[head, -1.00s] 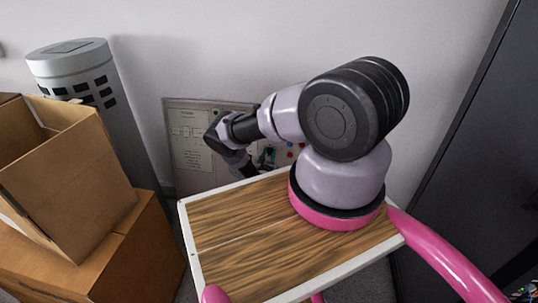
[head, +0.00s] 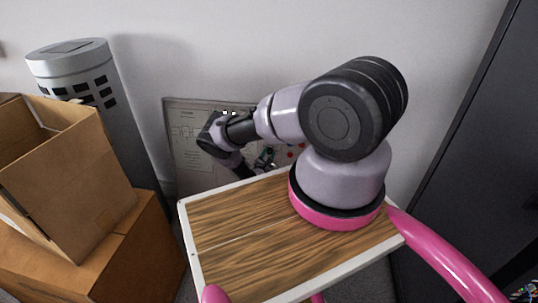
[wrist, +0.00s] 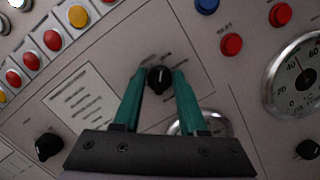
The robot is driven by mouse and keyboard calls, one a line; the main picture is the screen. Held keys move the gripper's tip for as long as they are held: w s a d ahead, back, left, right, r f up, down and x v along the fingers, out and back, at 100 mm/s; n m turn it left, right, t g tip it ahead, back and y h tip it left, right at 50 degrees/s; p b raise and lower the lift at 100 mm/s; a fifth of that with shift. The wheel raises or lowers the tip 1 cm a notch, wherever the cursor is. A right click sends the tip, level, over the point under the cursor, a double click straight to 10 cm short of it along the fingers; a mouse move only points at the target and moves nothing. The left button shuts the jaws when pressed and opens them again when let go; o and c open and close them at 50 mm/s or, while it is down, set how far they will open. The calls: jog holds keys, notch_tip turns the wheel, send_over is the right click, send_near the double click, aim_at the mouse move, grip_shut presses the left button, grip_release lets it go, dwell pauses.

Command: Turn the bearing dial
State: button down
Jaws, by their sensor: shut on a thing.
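A black dial (wrist: 160,80) with a pale pointer mark sits on the grey control panel (wrist: 235,85). My gripper (wrist: 160,76) has green fingers on either side of this dial and is shut on it. The small print around the dial is too blurred to read, so I cannot confirm its name. In the head view the panel (head: 185,150) stands against the wall, and my arm hides much of it, including the dial.
Other black knobs sit at the lower left (wrist: 48,146) and right (wrist: 308,150). Round gauges lie at right (wrist: 297,78) and partly behind my fingers. Red, yellow and blue buttons line the top. Cardboard boxes (head: 70,190) and a grey cylinder (head: 75,75) stand left; a dark cabinet (head: 460,150) stands right.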

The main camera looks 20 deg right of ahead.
jog(key=m+g, duration=0.1)
jog(key=m, duration=0.5)
jog(key=shift+m+g, duration=0.6)
jog(key=shift+m, duration=1.9)
jog(key=shift+c, duration=2.3)
grip_release()
jog(key=v, duration=1)
jog(key=shift+s+a, duration=0.2)
jog(key=shift+s, duration=0.15)
